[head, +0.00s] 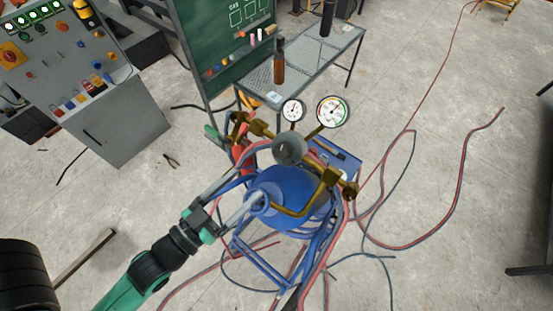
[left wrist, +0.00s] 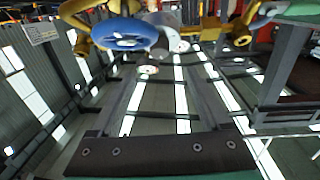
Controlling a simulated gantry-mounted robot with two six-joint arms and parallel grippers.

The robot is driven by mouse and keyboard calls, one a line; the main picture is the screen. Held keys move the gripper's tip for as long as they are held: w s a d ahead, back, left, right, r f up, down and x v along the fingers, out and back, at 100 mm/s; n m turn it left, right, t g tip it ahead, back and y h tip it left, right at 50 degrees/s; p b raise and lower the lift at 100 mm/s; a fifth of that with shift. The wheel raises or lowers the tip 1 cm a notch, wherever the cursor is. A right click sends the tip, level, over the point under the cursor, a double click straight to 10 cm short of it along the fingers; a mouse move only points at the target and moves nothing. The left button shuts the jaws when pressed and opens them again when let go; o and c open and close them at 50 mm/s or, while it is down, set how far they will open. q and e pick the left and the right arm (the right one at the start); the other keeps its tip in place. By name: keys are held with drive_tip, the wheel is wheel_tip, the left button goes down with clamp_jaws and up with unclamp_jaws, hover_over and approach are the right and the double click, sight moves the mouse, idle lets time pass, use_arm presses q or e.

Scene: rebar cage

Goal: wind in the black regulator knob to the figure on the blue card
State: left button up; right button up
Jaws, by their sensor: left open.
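The dark grey-black regulator knob (head: 289,149) is round and faces up on the brass regulator, above a blue cylinder (head: 285,188). Two white dial gauges, the smaller (head: 292,110) and the larger (head: 332,111), stand behind it; their readings are too small to tell. My left gripper (head: 250,187) is open and empty, left of and below the knob in the picture, apart from it. I cannot identify the blue card for sure. My right gripper is not in view.
Red and blue hoses (head: 412,243) trail over the concrete floor. A control cabinet (head: 120,125) stands left, a green chalkboard (head: 222,45) and mesh table (head: 322,55) behind. Brass pipework (head: 315,196) crosses in front of the knob.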

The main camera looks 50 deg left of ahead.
sight(279, 153)
use_arm(q)
drive_tip(key=shift+w, duration=0.3)
drive_tip(key=shift+w+a+b, duration=0.2)
drive_tip(key=shift+w+b, duration=0.5)
drive_tip(key=shift+w, duration=0.55)
drive_tip(key=w, duration=0.5)
drive_tip(key=w+a+p, duration=0.1)
drive_tip(key=w, duration=0.2)
drive_tip(key=shift+w+a, duration=0.1)
drive_tip(key=shift+w, duration=0.1)
clamp_jaws()
drive_tip(key=shift+r+m+h+p, duration=0.1)
drive_tip(key=shift+m+h+p, duration=0.3)
drive_tip(key=shift+m+p, duration=0.15)
